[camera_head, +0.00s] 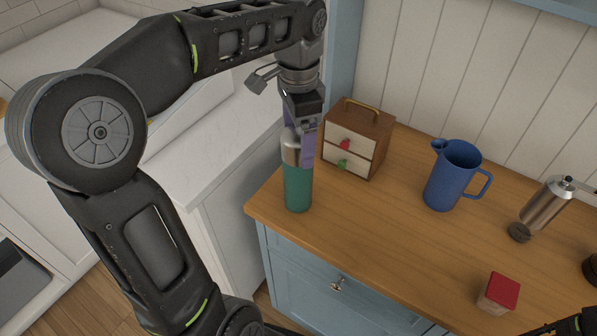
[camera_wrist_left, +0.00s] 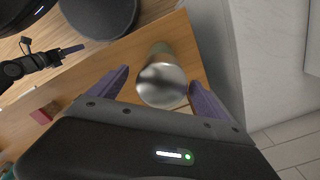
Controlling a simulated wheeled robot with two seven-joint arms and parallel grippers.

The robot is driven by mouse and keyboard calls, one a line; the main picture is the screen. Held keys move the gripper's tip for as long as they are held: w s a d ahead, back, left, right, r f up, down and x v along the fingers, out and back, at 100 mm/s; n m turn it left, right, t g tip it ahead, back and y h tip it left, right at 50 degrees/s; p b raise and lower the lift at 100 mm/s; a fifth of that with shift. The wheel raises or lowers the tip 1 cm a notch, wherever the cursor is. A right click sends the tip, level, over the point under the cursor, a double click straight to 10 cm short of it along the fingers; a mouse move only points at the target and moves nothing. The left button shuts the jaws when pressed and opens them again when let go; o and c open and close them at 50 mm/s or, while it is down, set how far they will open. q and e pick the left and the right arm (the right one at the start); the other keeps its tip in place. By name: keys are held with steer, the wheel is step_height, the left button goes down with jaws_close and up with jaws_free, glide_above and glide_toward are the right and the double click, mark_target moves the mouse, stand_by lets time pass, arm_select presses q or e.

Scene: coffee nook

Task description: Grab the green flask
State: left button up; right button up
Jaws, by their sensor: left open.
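The green flask (camera_head: 298,188) stands upright near the left end of the wooden counter, with a metallic top. In the left wrist view its shiny silver cap (camera_wrist_left: 162,82) faces the camera, between the two purple fingers. My left gripper (camera_head: 299,146) is above and around the flask's upper part in the head view; its fingers are apart. In the left wrist view, the left gripper (camera_wrist_left: 158,92) has one finger on each side of the cap, and a gap shows on the left side.
A small wooden drawer box (camera_head: 357,140) stands just behind the flask. A blue pitcher (camera_head: 450,178), a metal grinder (camera_head: 543,205) and a red-topped block (camera_head: 498,293) are farther right on the counter (camera_head: 400,225). The counter's left edge is close to the flask.

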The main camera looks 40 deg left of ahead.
mark_target(298, 172)
arm_select(q)
steer(key=shift+f, duration=0.2)
steer(key=shift+a+f+p, duration=0.2)
steer(key=shift+f+p, duration=0.55)
steer(key=shift+f, duration=1.85)
steer(key=shift+r, duration=0.1)
steer(key=c, duration=1.9)
